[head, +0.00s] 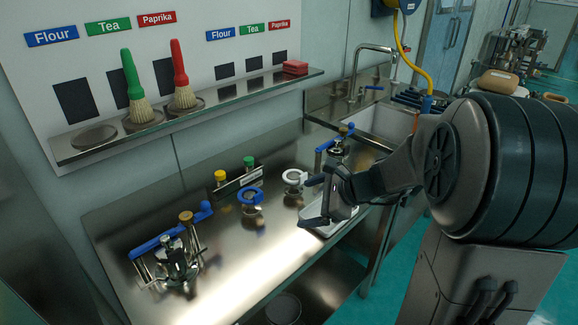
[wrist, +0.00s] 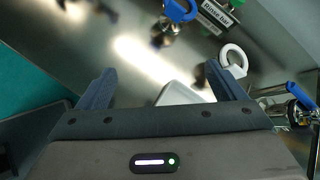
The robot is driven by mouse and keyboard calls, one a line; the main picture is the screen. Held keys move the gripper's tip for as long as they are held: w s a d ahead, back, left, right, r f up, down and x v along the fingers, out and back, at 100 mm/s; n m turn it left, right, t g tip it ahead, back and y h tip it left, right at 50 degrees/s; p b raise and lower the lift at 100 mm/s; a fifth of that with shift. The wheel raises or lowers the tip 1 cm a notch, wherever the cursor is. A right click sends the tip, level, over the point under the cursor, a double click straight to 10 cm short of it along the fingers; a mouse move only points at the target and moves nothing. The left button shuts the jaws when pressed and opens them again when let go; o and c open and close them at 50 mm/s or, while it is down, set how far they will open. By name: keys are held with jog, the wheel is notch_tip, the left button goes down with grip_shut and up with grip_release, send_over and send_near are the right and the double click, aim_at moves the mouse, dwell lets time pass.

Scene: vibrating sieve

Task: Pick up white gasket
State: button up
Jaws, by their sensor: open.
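The white gasket (head: 294,177) is a small ring with a short tab near the middle of the steel table in the head view. In the wrist view the white gasket (wrist: 234,58) is at the upper right, just beyond my right fingertip and apart from it. My gripper (head: 316,203) is open and empty, above the table's right part and to the right of the gasket. In the wrist view its two fingers (wrist: 163,82) are spread wide with nothing between them but the table and part of a white tray.
A blue gasket (head: 250,196) lies left of the white one. The white tray (head: 338,224) is under my gripper. Yellow and green knobs on a labelled holder (head: 238,183) stand behind. Clamp assemblies stand left (head: 177,255) and right (head: 338,146). A shelf (head: 225,103) holds brushes above.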

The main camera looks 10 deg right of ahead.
aim_at(304, 175)
jog(key=w+d+m+t, duration=0.5)
jog(key=w+d+m, duration=0.3)
jog(key=m, duration=0.1)
jog(key=x, duration=0.9)
jog(key=p+x, duration=0.1)
jog(key=x, duration=0.3)
jog(key=shift+w+a+f, duration=0.2)
jog(key=shift+f, duration=0.25)
jog(key=c, duration=1.1)
